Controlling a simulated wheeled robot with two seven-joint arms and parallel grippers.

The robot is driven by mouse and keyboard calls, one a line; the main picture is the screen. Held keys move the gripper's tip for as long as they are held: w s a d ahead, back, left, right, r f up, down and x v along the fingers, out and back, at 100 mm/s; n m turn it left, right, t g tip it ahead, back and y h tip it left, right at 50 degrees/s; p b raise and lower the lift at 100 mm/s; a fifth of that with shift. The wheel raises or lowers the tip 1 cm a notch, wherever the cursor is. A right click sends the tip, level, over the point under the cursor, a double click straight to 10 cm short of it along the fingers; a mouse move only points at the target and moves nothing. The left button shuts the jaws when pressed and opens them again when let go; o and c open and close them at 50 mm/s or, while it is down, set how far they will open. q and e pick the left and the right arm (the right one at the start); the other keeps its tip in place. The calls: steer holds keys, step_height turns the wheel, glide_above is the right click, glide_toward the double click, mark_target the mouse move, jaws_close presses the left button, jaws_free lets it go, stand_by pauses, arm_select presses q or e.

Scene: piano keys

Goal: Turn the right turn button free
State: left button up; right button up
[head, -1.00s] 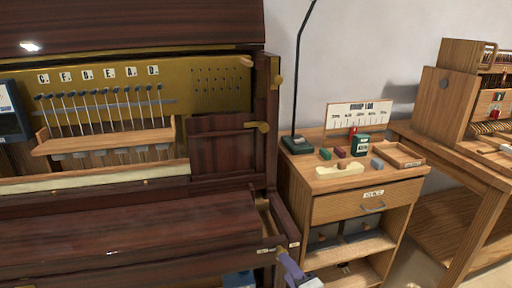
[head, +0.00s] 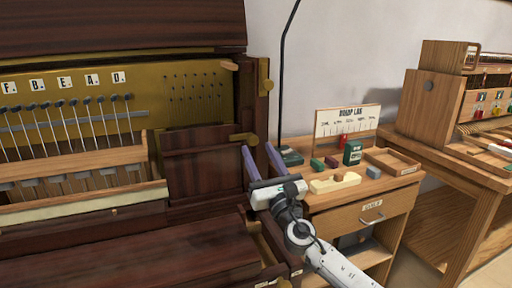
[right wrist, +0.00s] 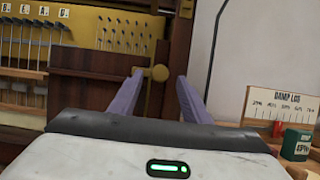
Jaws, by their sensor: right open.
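A brass turn button (head: 243,137) lies horizontal at the right edge of the dark wood panel (head: 200,150) in the piano. It also shows in the right wrist view (right wrist: 158,73), seen between my fingertips. My right gripper (head: 257,149) is open and empty, its two purple fingers pointing at the piano just below and right of this button. I see no contact, and the exact gap cannot be told. Another brass piece (head: 265,75) stands upright on the post above. My left gripper is not in view.
A side cabinet (head: 350,212) stands right of the piano, holding small blocks, a green box (head: 353,152), a tray (head: 391,161) and a sign (head: 347,121). A thin dark lamp stem (head: 282,80) rises behind the gripper. Hammers and the keybed lie left.

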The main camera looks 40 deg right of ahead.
mark_target(244, 139)
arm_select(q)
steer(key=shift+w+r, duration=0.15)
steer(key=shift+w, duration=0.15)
arm_select(e)
steer(key=shift+x, duration=1.25)
steer(key=c, duration=1)
steer(key=shift+f, duration=0.1)
steer(key=shift+c, duration=0.2)
